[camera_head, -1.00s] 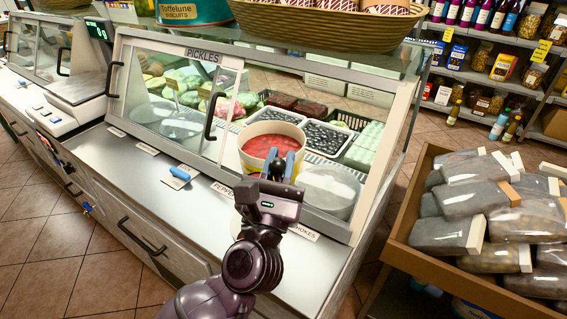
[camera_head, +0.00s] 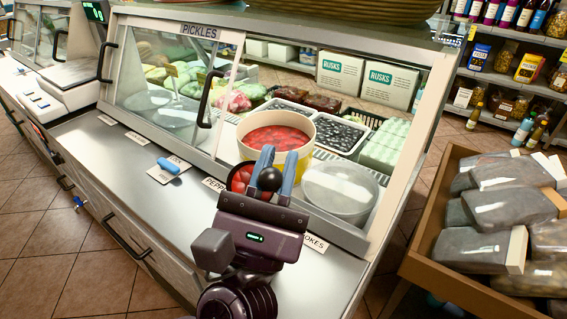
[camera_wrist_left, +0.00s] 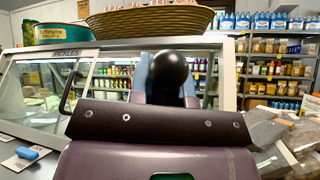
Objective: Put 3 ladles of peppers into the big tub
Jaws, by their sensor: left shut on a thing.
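My left gripper (camera_head: 268,178) is shut on the black ball-ended handle of a ladle (camera_head: 267,179), at the counter's front in the head view. The black ball also shows between the fingers in the left wrist view (camera_wrist_left: 168,72). A round bowl with red peppers in it (camera_head: 239,177) shows just left of the fingers, partly hidden; it looks like the ladle's bowl. A cream container (camera_head: 303,158) full of red peppers stands just behind it in the display case. A clear plastic tub (camera_head: 338,205) stands right of it and looks empty. My right gripper is not in view.
The case's sliding glass (camera_head: 165,95) covers the left side; the right side is open. Trays of dark olives (camera_head: 340,136) and pale green goods (camera_head: 385,148) lie behind the tubs. A blue-handled thing (camera_head: 168,166) lies on the counter. A crate of bags (camera_head: 440,245) stands at right.

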